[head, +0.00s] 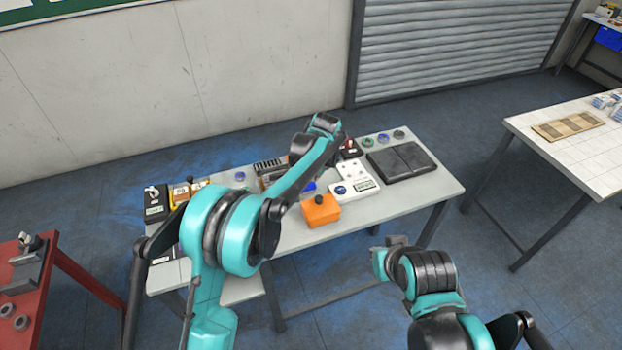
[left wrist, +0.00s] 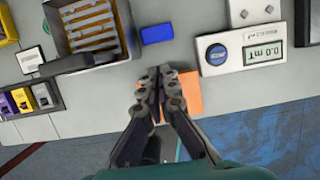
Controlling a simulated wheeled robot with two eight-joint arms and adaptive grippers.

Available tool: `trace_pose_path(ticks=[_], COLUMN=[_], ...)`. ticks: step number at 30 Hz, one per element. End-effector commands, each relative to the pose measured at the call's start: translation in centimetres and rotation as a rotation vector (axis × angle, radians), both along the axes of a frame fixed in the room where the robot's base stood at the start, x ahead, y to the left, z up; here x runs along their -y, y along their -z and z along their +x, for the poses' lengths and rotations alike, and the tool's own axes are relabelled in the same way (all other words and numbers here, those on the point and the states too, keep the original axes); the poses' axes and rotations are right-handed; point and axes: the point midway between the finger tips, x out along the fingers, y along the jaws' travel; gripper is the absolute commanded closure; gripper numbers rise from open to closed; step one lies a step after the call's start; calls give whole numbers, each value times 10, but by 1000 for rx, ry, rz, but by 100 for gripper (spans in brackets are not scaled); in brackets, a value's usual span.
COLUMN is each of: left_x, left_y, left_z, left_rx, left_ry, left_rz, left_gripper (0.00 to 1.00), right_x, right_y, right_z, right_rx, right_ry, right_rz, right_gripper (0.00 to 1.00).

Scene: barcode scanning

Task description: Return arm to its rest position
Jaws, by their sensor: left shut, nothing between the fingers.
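My left arm (head: 240,230) reaches over the grey workbench (head: 410,200) in the head view. Its gripper cannot be made out clearly there. In the left wrist view my left gripper (left wrist: 160,78) is shut and empty, its fingertips together. It appears in front of an orange box (left wrist: 186,92), covering part of it; I cannot tell the height between them. The orange box (head: 321,212) also shows near the bench's front edge in the head view. Part of my right arm (head: 425,275) shows at the lower right, off the bench; its gripper is not in view.
A blue block (left wrist: 157,34), a slatted bin (left wrist: 90,50) and a white meter with a display (left wrist: 240,52) lie around the gripper. A dark flat pad (head: 402,160) lies on the bench's right. A red table (head: 70,270) and a white-topped table (head: 575,150) flank the bench.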

Motion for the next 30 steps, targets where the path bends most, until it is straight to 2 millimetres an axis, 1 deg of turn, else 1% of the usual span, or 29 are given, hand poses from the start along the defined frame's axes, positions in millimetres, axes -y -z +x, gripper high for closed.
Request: trace_pose_path(ticks=[1,3,9,13,18,20,22,25,28,30], left_x=[-7,-10,-18,-21,-22,-24,-29,-47,-73,-92], left_y=[-9,-20,-46,-55,-58,-60,-65,-82,-103,-117], left_z=[12,23,49,58,62,61,57,44,20,-2], left_rx=[1,0,0,0,0,2,9,33,69,95], left_ry=[-8,-8,-6,-5,-4,-15,-57,-192,-406,-577], left_rz=[1,1,0,0,1,-3,-18,-68,-151,-222], left_gripper=[100,100,100,100,100,100,100,100,100,100], right_x=[0,0,0,0,0,0,0,0,0,0], right_y=[-3,-5,-12,-15,-15,-14,-12,-7,1,7], right_z=[0,-1,-1,-1,-1,-1,-1,-1,-1,-1], right_rx=[0,-1,-1,-1,-1,-1,-1,-1,-1,-1], right_ry=[0,0,0,0,0,0,0,0,0,0], right_rz=[0,0,0,0,0,0,0,0,0,0], right_gripper=[100,100,100,100,100,100,100,100,100,100])
